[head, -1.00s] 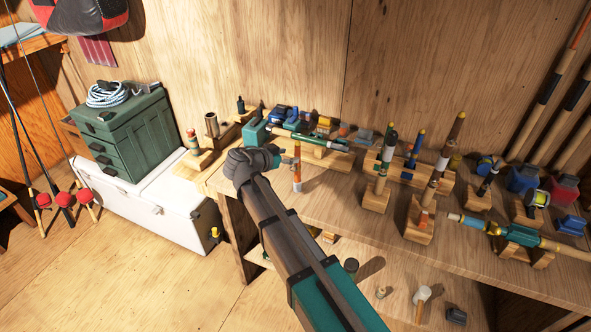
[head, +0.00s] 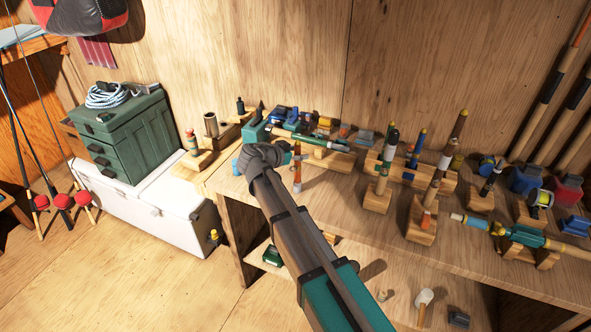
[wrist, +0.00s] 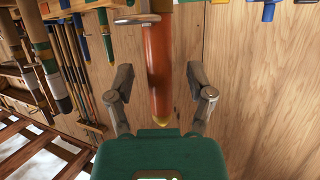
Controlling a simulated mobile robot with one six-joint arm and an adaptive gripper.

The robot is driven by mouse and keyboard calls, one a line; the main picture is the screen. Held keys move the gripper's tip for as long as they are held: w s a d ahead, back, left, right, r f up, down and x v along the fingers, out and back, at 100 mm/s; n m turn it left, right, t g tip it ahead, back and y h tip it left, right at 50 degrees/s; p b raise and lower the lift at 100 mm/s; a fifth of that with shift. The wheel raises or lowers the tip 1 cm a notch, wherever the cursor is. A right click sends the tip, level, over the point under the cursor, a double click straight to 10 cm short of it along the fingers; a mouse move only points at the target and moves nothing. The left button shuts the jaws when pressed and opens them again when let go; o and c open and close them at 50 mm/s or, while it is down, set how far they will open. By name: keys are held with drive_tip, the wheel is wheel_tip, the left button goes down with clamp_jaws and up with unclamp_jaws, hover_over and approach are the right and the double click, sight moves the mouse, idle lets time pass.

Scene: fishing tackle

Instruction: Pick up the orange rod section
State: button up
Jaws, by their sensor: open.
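The orange rod section (head: 297,150) stands upright near the front edge of the workbench, with a pale band lower down. In the wrist view, the orange rod section (wrist: 158,62) fills the middle of the picture, running lengthwise between my fingers. My gripper (wrist: 158,78) is open, with one finger on each side of the rod and a gap on both sides. In the head view my gripper (head: 287,152) is right beside the rod, coming from the left; its fingers are small and partly hidden there.
A green rod (head: 300,137) lies behind on a wooden block. Wooden stands with upright rods (head: 384,165) are to the right. A teal rod piece (head: 520,235) lies on holders at far right. A lower shelf (head: 400,285) holds small items.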

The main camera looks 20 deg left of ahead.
clamp_jaws()
idle(0.4)
drive_tip(key=shift+r, duration=0.1)
wheel_tip(320, 180, up, 2)
drive_tip(key=p, duration=0.2)
drive_tip(key=shift+r+p, duration=0.2)
drive_tip(key=shift+p, duration=0.1)
drive_tip(key=s+d+r+p, duration=0.1)
drive_tip(key=s+r+p, duration=0.9)
drive_tip(key=s, duration=0.4)
drive_tip(key=shift+r, duration=0.2)
idle(0.4)
